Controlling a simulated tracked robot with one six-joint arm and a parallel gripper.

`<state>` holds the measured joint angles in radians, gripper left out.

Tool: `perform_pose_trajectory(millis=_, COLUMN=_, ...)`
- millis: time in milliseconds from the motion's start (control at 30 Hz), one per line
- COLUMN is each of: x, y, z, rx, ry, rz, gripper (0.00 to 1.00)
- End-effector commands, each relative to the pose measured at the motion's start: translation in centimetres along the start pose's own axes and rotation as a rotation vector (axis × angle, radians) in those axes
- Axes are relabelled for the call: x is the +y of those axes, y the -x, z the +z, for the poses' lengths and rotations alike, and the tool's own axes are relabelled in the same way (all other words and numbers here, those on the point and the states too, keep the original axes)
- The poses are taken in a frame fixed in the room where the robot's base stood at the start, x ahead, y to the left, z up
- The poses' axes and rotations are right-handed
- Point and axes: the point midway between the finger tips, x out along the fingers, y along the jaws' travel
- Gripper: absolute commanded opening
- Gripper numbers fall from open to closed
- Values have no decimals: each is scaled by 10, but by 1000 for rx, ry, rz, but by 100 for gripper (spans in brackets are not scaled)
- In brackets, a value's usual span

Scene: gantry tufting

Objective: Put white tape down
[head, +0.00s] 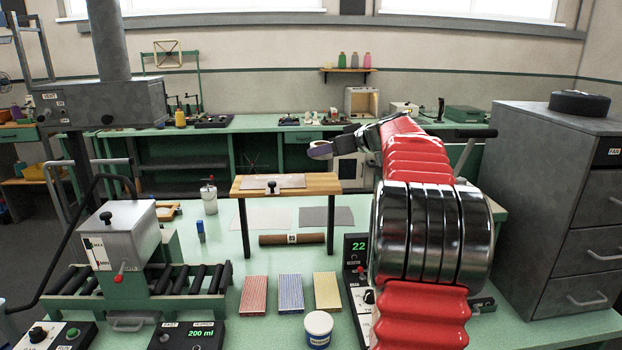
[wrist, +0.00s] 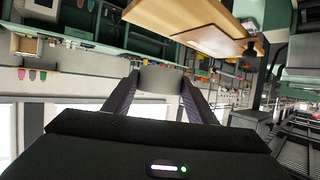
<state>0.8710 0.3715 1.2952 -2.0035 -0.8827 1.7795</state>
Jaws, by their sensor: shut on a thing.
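My gripper (head: 331,147) is held in the air in front of the back bench, above and to the right of the small wooden stand. It is shut on a pale, rounded thing, seen as a grey-white piece between the two fingers in the wrist view (wrist: 160,80). This looks like the white tape (head: 318,150), small and partly hidden by the fingers in the head view. It touches no surface. The wooden stand (head: 315,184) has a grey plate (head: 290,182) with a black knob on top; it also shows in the wrist view (wrist: 170,17).
A green bench holds red, blue and yellow striped blocks (head: 290,293), a white jar (head: 319,328), a brown roll (head: 292,239) and a roller machine (head: 125,255). A grey cabinet (head: 545,190) with a black ring (head: 579,103) stands right. Grey sheets (head: 327,216) lie behind the stand.

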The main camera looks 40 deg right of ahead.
Motion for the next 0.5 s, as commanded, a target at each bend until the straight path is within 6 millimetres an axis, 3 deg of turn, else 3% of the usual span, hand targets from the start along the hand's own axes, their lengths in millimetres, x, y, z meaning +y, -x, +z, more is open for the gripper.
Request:
perform_pose_trajectory(millis=200, x=0, y=-12, z=31, rx=-1, ry=-2, rz=0, gripper=29)
perform_pose_trajectory(millis=500, x=1, y=-14, z=36, rx=1, ry=0, rz=2, gripper=29)
